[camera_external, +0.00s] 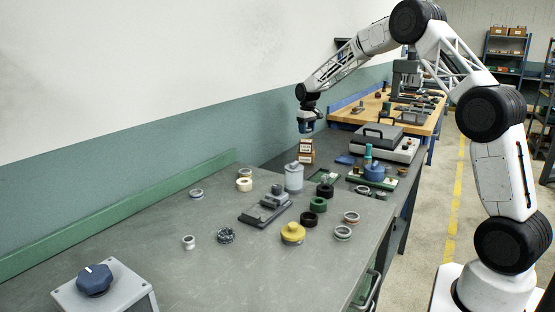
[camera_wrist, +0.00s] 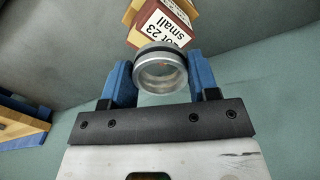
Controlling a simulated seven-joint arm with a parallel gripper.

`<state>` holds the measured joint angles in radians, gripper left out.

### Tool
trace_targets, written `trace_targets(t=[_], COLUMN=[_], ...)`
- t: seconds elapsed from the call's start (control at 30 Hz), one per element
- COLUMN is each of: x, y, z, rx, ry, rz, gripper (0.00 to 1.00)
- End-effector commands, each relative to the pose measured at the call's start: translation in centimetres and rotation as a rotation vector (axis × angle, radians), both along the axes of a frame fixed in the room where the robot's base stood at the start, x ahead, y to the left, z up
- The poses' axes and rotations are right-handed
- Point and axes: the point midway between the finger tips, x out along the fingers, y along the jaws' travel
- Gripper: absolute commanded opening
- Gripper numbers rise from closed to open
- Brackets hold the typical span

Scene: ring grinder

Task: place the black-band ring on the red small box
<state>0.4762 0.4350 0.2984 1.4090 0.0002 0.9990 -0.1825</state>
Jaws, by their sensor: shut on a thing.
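My gripper (camera_wrist: 160,66) has its blue fingers closed on the silver ring with a black band (camera_wrist: 157,54), one finger at each side, in the wrist view. The red small box (camera_wrist: 165,24) shows just past the ring, with a white label reading "small"; the ring covers part of its lower edge. In the external view my gripper (camera_external: 306,127) points down above the box stack (camera_external: 306,151), close to its top. The ring is too small to make out there, and I cannot tell whether it touches the box.
A grey canister (camera_external: 294,177) stands in front of the stack. A grey case (camera_external: 384,140) stands right of the stack.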

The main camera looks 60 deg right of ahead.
Motion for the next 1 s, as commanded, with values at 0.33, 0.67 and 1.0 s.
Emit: trace_targets(t=[0.33,0.67,1.0], x=[0.0,0.0,0.0], y=[0.0,0.0,0.0], z=[-2.0,-3.5,-3.8], rx=[0.001,0.0,0.0], ry=[0.002,0.0,0.0], rz=[0.0,0.0,0.0], gripper=[0.28,0.28,0.58])
